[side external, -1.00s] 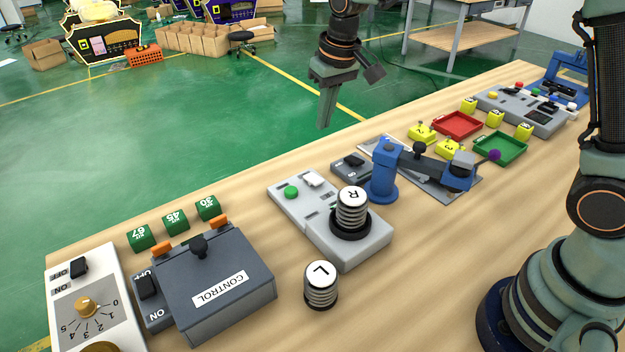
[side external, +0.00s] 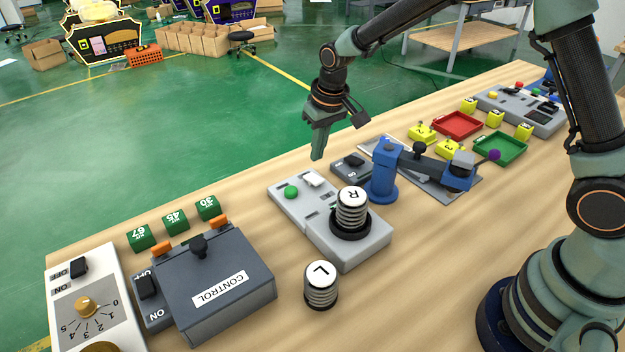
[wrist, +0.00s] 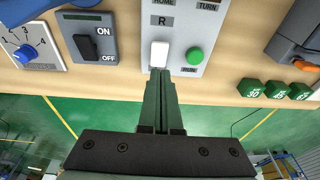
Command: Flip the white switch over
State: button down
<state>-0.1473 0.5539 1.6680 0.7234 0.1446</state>
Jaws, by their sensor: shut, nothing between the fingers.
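The white switch (side external: 313,179) is a small white rocker on the grey panel, beside a green button (side external: 291,192). In the wrist view the white switch (wrist: 159,54) lies just beyond my fingertips, with the green button (wrist: 194,56) to its right. My gripper (side external: 317,157) is shut and empty, pointing down above the far end of the panel, apart from the switch. My shut fingers also show in the wrist view (wrist: 160,72), lined up with the switch. Whether they touch it cannot be told from that view alone.
The grey panel (side external: 362,253) carries a spring-like cylinder marked R (side external: 351,205). A blue arm-like device (side external: 383,165) stands to its right. A dark ON/OFF switch (wrist: 84,43) sits beside the panel. A dark control box (side external: 220,298) is at the left.

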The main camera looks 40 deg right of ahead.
aim_at(318, 180)
jog(key=f, duration=0.5)
jog(key=shift+s, duration=0.25)
jog(key=shift+f, duration=0.1)
jog(key=shift+s, duration=0.1)
jog(key=shift+s+f, duration=0.25)
jog(key=shift+f, duration=0.2)
jog(key=shift+w+r, duration=0.1)
jog(key=shift+w, duration=0.1)
jog(key=shift+w+r, duration=0.2)
jog(key=shift+w, duration=0.4)
jog(key=shift+r, duration=0.1)
